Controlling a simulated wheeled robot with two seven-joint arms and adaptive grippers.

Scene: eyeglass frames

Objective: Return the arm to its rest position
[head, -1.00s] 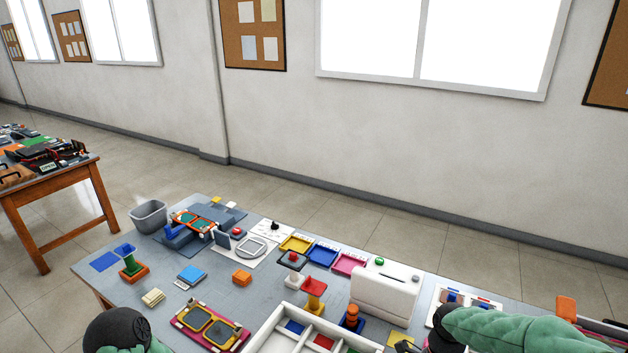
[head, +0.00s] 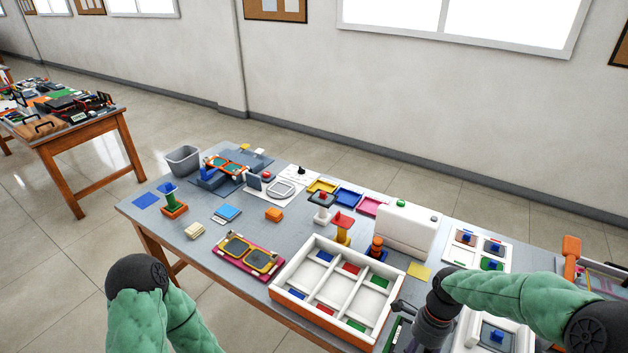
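My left arm's green sleeve and black joint are at the lower left in the head view, but its gripper is out of sight. My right arm comes in from the right, and its dark gripper (head: 401,308) points left, close to the right side of the white divided tray (head: 276,283). The fingers are small and partly hidden, so I cannot tell whether they are open or shut.
The grey table (head: 215,273) holds a grey bin (head: 183,160), a white box-shaped machine (head: 405,232), several stamp-like posts and small coloured blocks. White panels (head: 476,247) lie at the right, near my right arm. A second cluttered table (head: 60,145) stands at the far left.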

